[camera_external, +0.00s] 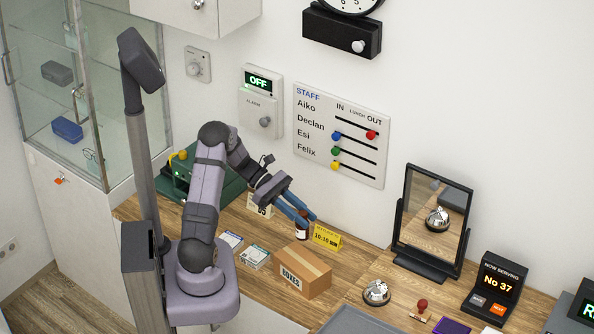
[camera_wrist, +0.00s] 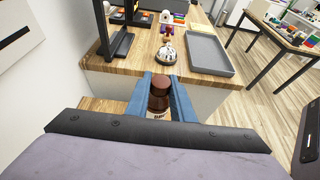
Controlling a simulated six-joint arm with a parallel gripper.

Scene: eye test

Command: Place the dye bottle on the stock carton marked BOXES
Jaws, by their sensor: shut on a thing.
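The dye bottle (camera_external: 302,231), brown with a dark cap and a pale label, is upright between the blue fingers of my gripper (camera_external: 303,217). In the wrist view the brown bottle (camera_wrist: 158,94) sits between both fingers, which are shut on it near the cap. I cannot tell whether its base touches the counter. The stock carton marked BOXES (camera_external: 310,273) is a closed brown cardboard box with tape on top. In the external view it stands on the counter below the bottle, apart from it, with its top clear.
A yellow sign (camera_external: 327,237) stands close right of the bottle. Cards (camera_external: 254,257) lie left of the carton. A bell (camera_external: 376,291), a framed mirror (camera_external: 433,222) and a grey tray (camera_external: 357,321) are to its right. The wall rises behind the counter.

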